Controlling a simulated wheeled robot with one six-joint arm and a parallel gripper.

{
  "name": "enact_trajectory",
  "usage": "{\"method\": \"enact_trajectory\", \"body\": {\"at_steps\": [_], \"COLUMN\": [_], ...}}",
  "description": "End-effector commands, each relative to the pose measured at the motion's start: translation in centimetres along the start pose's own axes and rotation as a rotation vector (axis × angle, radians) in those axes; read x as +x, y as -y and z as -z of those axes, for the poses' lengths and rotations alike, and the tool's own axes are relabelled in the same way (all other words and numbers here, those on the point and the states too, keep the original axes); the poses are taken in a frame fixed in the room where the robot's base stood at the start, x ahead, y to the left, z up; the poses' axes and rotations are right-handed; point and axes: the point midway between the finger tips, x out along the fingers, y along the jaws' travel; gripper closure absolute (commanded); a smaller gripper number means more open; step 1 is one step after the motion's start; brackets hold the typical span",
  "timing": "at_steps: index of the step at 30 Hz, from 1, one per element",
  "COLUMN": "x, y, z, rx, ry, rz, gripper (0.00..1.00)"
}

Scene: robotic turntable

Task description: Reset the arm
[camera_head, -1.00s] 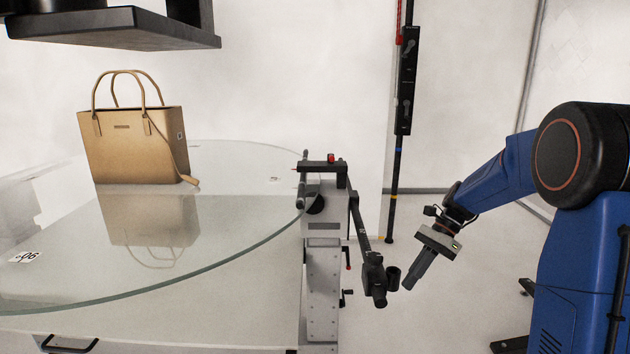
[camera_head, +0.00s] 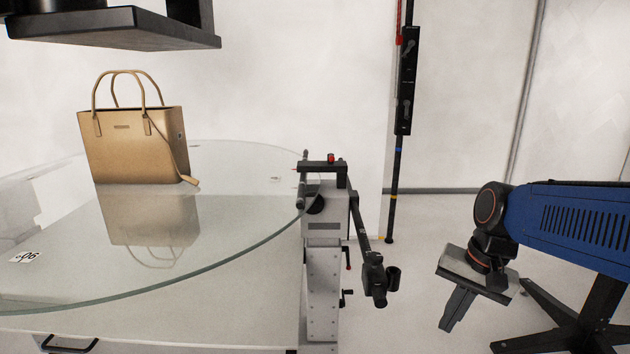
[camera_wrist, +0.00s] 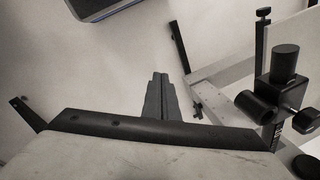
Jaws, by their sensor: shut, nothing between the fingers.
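My gripper (camera_head: 457,310) is at the lower right in the head view, on the end of my blue arm. It points down and slightly left over the floor, to the right of the turntable. In the wrist view the fingers (camera_wrist: 160,98) are together, with nothing between them. The fingertips touch nothing that I can see. The glass turntable (camera_head: 240,232) fills the left of the head view.
A tan handbag (camera_head: 135,145) stands on the glass. A black clamp arm (camera_head: 361,225) juts from the grey turntable post (camera_head: 324,270), left of my gripper. A dark pole (camera_head: 397,170) stands behind. A dark plate (camera_head: 120,30) hangs at the upper left.

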Motion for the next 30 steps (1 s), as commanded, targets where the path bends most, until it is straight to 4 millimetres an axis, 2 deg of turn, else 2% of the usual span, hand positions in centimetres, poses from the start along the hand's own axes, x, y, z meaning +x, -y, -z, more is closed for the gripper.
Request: {"method": "enact_trajectory", "body": {"at_steps": [6, 15, 21, 30], "x": [-0.5, -0.2, 0.0, 0.0], "y": [-2.7, -5.9, -6.9, -7.0], "z": [-3.3, -6.5, -7.3, -7.4], "rx": [-0.208, -0.465, -0.546, -0.558], "ry": [-0.136, -0.300, -0.350, -0.356], "rz": [-0.016, -0.059, -0.079, -0.082], "gripper": [1.00, 1.00, 1.00, 1.00]}}
